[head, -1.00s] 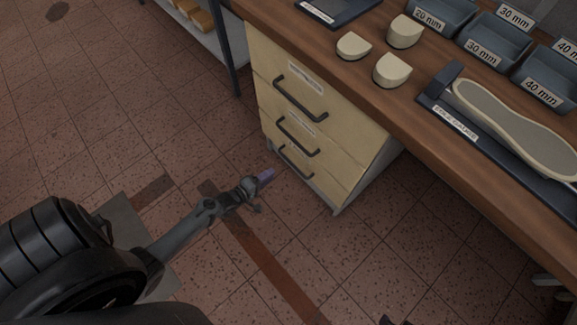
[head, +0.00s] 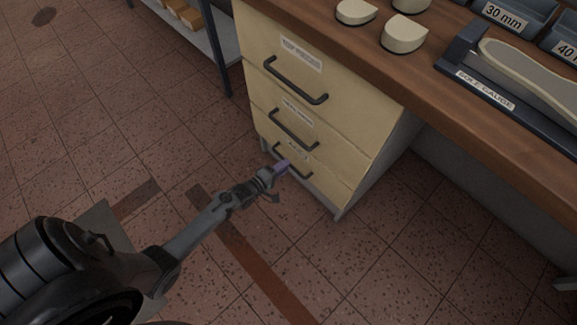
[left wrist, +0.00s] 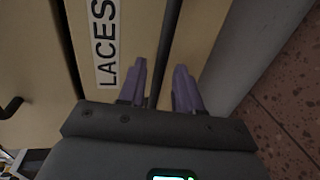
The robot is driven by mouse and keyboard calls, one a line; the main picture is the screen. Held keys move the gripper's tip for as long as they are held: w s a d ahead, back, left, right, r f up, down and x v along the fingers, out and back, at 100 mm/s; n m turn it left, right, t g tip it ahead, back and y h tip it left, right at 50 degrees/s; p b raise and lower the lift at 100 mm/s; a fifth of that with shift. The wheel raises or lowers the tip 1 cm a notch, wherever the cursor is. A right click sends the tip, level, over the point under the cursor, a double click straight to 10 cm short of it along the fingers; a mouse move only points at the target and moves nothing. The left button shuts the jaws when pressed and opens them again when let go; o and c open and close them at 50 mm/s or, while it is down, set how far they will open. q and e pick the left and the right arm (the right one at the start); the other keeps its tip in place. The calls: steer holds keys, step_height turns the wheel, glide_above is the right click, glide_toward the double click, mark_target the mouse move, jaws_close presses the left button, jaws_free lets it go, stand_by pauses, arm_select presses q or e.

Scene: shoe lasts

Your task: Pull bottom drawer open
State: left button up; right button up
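The cream bottom drawer (head: 328,187) is the lowest of three in the cabinet under the bench, and its front looks flush. In the left wrist view its label reads LACES (left wrist: 107,45). Its dark bar handle (head: 302,175) is partly hidden by my left gripper (head: 283,167). In the left wrist view the handle (left wrist: 169,45) runs between the two purple fingers of my left gripper (left wrist: 160,85). The fingers are apart, with gaps beside the bar. My right gripper is not in view.
The middle drawer handle (head: 294,130) and top drawer handle (head: 296,82) are just above. The workbench (head: 440,115) overhangs the cabinet and holds a sole gauge (head: 490,90). A shelf rack (head: 205,30) stands at the back left. The tiled floor before the drawers is clear.

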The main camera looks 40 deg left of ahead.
arm_select(q)
steer(key=shift+b+x, duration=0.7)
steer(key=shift+x, duration=0.9)
steer(key=shift+c, duration=0.2)
jaws_close()
steer(key=shift+a, duration=0.1)
